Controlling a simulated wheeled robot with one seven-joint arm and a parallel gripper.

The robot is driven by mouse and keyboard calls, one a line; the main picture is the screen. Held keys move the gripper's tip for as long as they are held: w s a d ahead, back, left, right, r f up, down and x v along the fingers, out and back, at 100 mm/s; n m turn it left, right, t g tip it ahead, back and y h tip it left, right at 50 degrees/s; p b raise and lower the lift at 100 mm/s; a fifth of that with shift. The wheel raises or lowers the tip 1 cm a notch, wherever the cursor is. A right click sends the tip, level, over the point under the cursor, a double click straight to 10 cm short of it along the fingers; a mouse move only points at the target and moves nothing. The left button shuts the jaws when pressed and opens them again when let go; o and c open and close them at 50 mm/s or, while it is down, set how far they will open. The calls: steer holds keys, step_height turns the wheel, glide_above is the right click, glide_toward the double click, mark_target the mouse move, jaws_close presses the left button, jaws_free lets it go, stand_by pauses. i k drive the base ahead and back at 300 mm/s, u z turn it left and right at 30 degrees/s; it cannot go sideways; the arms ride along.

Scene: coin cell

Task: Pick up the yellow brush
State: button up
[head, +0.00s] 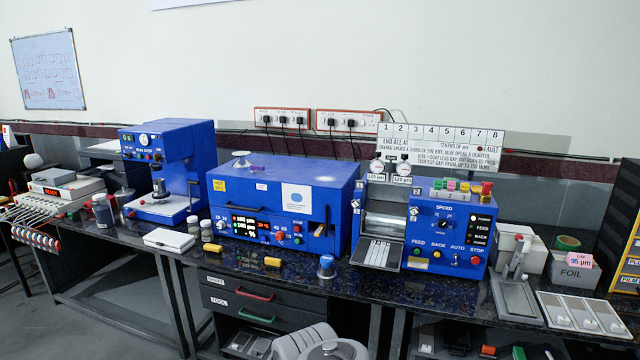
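Two small yellow pieces lie on the dark speckled bench top near its front edge, in front of the wide blue machine. The left yellow piece (213,248) is beside a small jar, and the right yellow piece (272,262) lies nearer the bench edge. They are too small to tell which is the yellow brush; no bristles can be made out. A grey rounded part of my own arm shows at the bottom centre. My gripper is not in view.
The wide blue machine (283,200) stands behind the yellow pieces. A blue-capped container (326,267) stands to their right, small jars (206,230) and a white box (169,240) to the left. Drawers (240,292) are below. Bare bench lies between the yellow pieces.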

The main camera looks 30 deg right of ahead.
mark_target(209, 249)
steer(key=u, duration=0.3)
steer(key=i, duration=1.05)
steer(key=u, duration=0.3)
steer(key=i, duration=1.95)
steer(key=z, duration=0.35)
